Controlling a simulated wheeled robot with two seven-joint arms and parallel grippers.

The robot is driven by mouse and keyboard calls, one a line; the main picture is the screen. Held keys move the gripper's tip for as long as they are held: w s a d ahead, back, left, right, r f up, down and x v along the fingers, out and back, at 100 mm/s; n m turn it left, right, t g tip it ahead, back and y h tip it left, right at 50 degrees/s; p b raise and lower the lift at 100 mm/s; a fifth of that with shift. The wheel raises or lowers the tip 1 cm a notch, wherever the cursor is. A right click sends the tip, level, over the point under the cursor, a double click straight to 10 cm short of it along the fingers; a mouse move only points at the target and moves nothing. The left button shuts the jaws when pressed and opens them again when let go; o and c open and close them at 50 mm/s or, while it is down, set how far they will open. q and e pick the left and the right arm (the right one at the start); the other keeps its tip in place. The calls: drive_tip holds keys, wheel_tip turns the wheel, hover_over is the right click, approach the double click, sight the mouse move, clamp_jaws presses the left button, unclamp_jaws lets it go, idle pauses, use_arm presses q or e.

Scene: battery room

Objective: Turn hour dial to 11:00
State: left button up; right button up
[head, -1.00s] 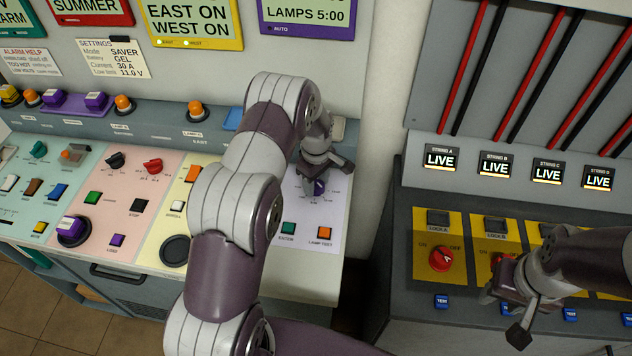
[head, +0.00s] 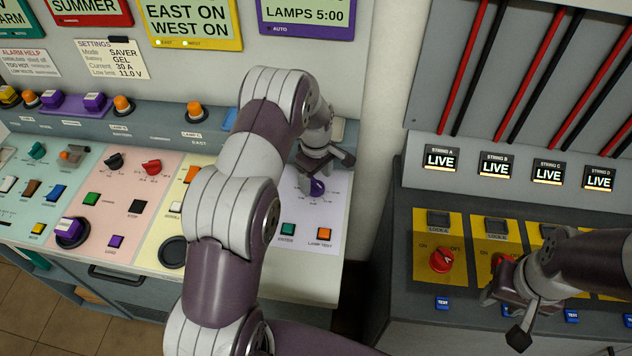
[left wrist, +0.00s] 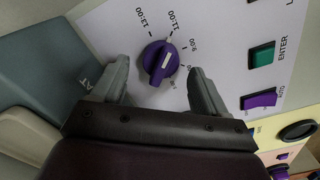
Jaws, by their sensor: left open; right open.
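The purple hour dial (head: 316,187) is on the white panel at the right end of the console. In the left wrist view the dial (left wrist: 160,62) shows between my left fingertips, with hour marks around it. Its ridge slants up and slightly right, its white mark toward the 11:00 label (left wrist: 177,20). My left gripper (head: 324,165) is open just above the dial, apparently not touching it. The purple-framed display (head: 306,14) reads LAMPS 5:00. My right gripper (head: 506,312) is open over the string switches, far from the dial.
A green ENTER button (head: 288,229) and an orange LAMP TEST button (head: 324,233) are on the same panel, below the dial. A purple AUTO switch (left wrist: 260,101) is nearby. The red string A knob (head: 441,259) is on the right cabinet.

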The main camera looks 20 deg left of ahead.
sight(316, 182)
use_arm(q)
wheel_tip(316, 182, up, 11)
drive_tip(key=b, duration=0.2)
drive_tip(key=shift+f, duration=0.15)
drive_tip(key=shift+d, duration=0.1)
